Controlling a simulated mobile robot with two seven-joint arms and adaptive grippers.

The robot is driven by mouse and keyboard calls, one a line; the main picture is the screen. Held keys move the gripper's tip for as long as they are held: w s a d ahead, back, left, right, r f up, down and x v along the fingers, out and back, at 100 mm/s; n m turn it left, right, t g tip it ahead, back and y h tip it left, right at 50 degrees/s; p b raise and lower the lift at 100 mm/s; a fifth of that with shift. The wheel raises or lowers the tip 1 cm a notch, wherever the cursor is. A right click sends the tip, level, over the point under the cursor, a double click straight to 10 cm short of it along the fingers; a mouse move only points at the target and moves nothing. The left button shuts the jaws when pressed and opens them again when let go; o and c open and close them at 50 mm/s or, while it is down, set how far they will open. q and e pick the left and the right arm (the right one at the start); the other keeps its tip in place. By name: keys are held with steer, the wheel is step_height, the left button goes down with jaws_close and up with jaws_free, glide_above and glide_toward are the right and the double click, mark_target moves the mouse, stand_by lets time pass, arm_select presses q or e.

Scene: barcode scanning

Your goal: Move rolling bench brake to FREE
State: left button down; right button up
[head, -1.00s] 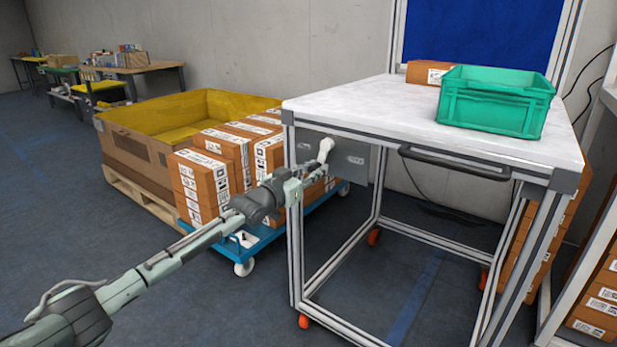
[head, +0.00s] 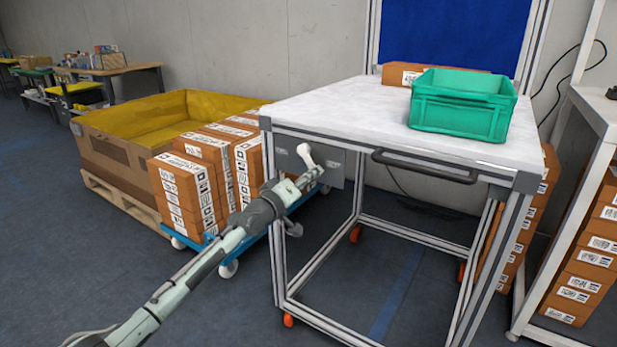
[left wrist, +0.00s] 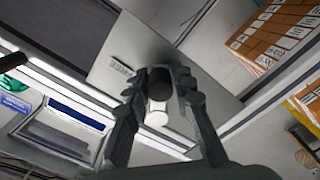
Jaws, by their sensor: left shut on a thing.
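The rolling bench (head: 345,112) has a pale top and a metal frame on orange casters. A grey panel (head: 333,168) is fixed under its left end and also shows in the left wrist view (left wrist: 118,62). A white brake lever (head: 305,154) stands out from this panel. My left gripper (head: 314,178) is at the lever, just in front of the panel. In the left wrist view its fingers (left wrist: 161,82) are shut around the lever's black and white cylinder (left wrist: 158,112). The panel's markings are too small to read. My right gripper is out of view.
A green crate (head: 462,105) and a brown box (head: 395,74) stand on the bench. A blue cart (head: 290,207) with stacked boxes (head: 185,190) and a yellow-lined bin (head: 110,150) are close on the left. Shelving (head: 570,190) stands at the right. Floor in front is clear.

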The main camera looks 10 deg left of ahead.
arm_select(q)
steer(key=shift+r+n, duration=0.3)
steer(key=shift+n, duration=0.7)
steer(key=shift+r, duration=0.1)
steer(key=c, duration=1.4)
jaws_free()
steer(key=shift+s, duration=0.1)
steer(key=shift+o, duration=0.4)
steer(key=shift+d, duration=0.1)
steer(key=shift+s+d, duration=0.1)
steer(key=v, duration=1.2)
